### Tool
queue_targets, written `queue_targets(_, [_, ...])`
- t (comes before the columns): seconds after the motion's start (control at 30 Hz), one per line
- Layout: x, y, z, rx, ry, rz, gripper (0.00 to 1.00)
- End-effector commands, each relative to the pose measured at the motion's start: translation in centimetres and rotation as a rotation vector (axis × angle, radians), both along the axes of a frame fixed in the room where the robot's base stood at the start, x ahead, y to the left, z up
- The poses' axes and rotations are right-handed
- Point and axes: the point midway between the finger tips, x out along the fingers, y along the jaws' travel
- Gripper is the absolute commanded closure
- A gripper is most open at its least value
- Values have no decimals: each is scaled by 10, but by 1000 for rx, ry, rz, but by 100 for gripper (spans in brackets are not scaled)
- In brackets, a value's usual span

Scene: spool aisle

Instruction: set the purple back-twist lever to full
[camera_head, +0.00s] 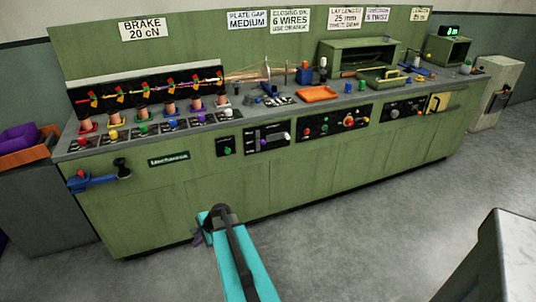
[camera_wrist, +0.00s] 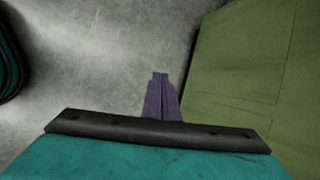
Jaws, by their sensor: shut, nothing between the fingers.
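A small purple lever (camera_head: 264,141) sits on a black panel (camera_head: 254,151) in the green bench front, just left of a white knob; its setting is too small to read. My gripper (camera_head: 198,239) is low in front of the bench, below and left of that panel and well apart from it. In the wrist view the gripper (camera_wrist: 160,76) is shut with nothing in it, over the grey floor beside the green bench front (camera_wrist: 245,75). The lever does not show in the wrist view.
A panel with a green knob (camera_head: 227,147) is left of the lever; a panel with a red knob (camera_head: 349,121) is right. A blue crank (camera_head: 92,181) sticks out at the bench's left end. A grey box (camera_head: 508,257) stands at lower right. The floor before the bench is clear.

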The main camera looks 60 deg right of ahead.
Motion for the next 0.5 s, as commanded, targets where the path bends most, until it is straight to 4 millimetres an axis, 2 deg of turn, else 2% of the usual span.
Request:
queue_targets(0.03, [4,-28,5,14,-30,-85,100])
queue_targets(0.23, [5,-124,40,97,-147,-400,100])
queue_targets(0.37, [-6,-187,66,155,-233,-596,100])
queue_targets(0.5, [-27,-256,97,224,-333,-799,100])
